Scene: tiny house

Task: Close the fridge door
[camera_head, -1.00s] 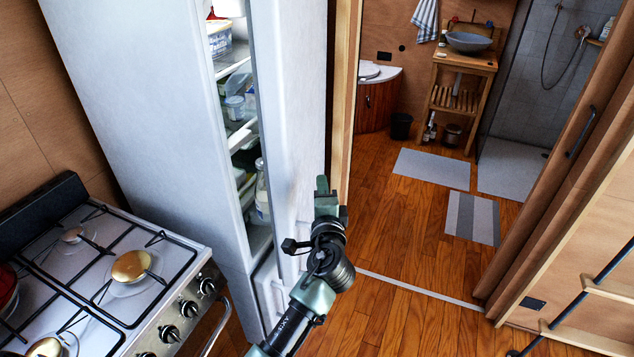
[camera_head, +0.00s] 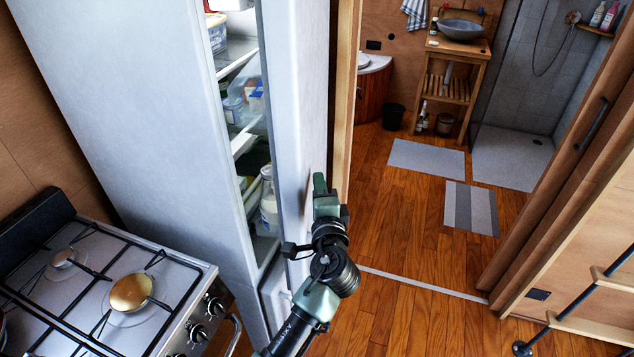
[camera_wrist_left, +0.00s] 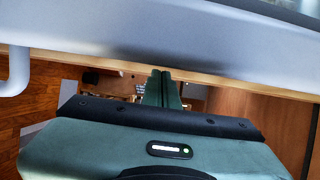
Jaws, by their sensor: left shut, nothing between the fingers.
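The white fridge (camera_head: 165,130) stands at the left of the head view. Its door (camera_head: 300,120) is partly open, with a narrow gap showing shelves of food inside. My left gripper (camera_head: 320,184) is shut and empty, at the outer face of the door. In the left wrist view my left gripper's fingers (camera_wrist_left: 161,88) are together, and the pale door (camera_wrist_left: 170,40) spans the top of the picture close to the fingertips. I cannot tell whether they touch it. My right gripper is out of view.
A gas stove (camera_head: 100,290) stands left of the fridge. A wooden door frame (camera_head: 345,100) is close behind the fridge door. The wooden floor (camera_head: 400,210) to the right is open, leading to a bathroom with grey mats (camera_head: 471,208).

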